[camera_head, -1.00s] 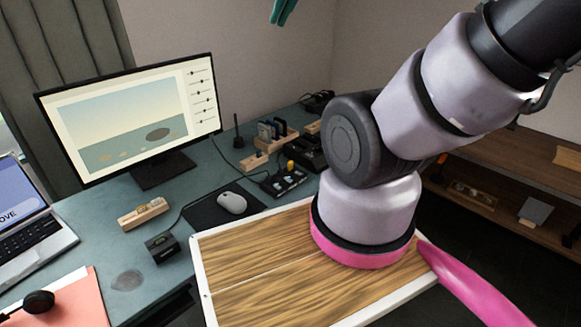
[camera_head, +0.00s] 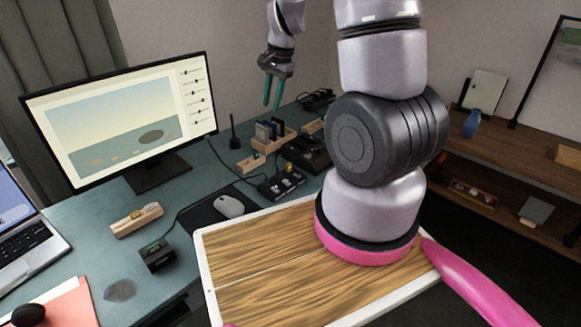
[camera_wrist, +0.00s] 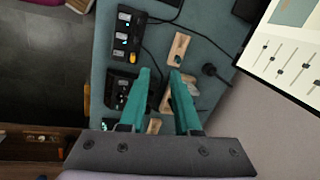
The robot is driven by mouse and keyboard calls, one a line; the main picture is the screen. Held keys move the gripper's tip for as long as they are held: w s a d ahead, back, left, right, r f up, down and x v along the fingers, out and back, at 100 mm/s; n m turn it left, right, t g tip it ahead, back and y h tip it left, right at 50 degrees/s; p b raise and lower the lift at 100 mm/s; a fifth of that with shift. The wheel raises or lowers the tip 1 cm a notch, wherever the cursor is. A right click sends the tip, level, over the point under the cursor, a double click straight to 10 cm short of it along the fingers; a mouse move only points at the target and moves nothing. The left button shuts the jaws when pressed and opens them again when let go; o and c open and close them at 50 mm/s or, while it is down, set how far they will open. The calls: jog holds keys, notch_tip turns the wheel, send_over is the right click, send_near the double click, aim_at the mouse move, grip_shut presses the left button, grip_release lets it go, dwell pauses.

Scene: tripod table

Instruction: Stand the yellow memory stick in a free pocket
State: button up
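My gripper (camera_head: 272,106) is above the back of the desk with its teal fingers pointing down. In the wrist view my gripper (camera_wrist: 160,72) has its fingers apart, with nothing visible between them. A small yellow piece (camera_wrist: 133,57), possibly the yellow memory stick, shows between a black tray (camera_wrist: 127,12) and a black box (camera_wrist: 112,98). A small wooden block (camera_wrist: 180,40) with a dark slot and an orange-yellow spot lies ahead of the fingertips. It also shows in the head view (camera_head: 249,163). Which pockets are free is too small to tell.
A wooden holder (camera_head: 262,144) with blue and dark upright pieces stands behind the block. The monitor (camera_head: 110,115) stands at the left. A mouse (camera_head: 230,207), a dark square device (camera_head: 157,256) and another wooden block (camera_head: 136,220) are nearer. A thin upright object (camera_head: 235,135) stands beside the holder.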

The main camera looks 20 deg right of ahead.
jog(key=d+f+m+g+h, duration=0.1)
jog(key=d+f, duration=0.2)
jog(key=f, duration=0.4)
jog(key=d+f+m+g+h, duration=0.1)
jog(key=d+f, duration=0.1)
jog(key=f, duration=0.6)
send_over(289, 163)
jog(key=f, duration=0.4)
jog(key=shift+s+a+f, duration=0.1)
jog(key=shift+s+a, duration=0.25)
jog(key=shift+w+d+f, duration=0.15)
jog(key=shift+f, duration=1.4)
jog(key=shift+w+d+f, duration=0.1)
jog(key=shift+w+f, duration=0.05)
jog(key=shift+f, duration=1.4)
jog(key=shift+c, duration=0.3)
grip_shut()
